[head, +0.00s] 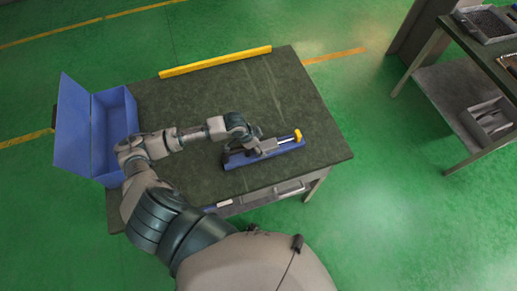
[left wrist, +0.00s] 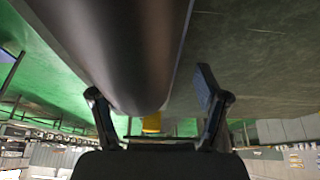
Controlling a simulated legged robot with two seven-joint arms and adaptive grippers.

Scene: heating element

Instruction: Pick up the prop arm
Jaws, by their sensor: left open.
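A dark rounded bar (left wrist: 115,45), which may be the prop arm, fills the upper middle of the left wrist view. A yellow piece (left wrist: 151,123) shows beyond its rounded end. In the head view a blue holder (head: 285,149) with a yellow knob (head: 297,136) lies near the table's front right. My left gripper (head: 262,148) is over the left part of this holder and hides some of it. In the left wrist view its two fingers (left wrist: 150,90) are spread, one on each side of the dark bar. Whether they touch it is unclear. My right gripper is not in view.
The dark green table (head: 205,105) carries an open blue box (head: 73,125) at its left edge and a yellow bar (head: 215,62) along its back. The table's middle and right back are clear. Another table (head: 478,50) with trays stands at the far right.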

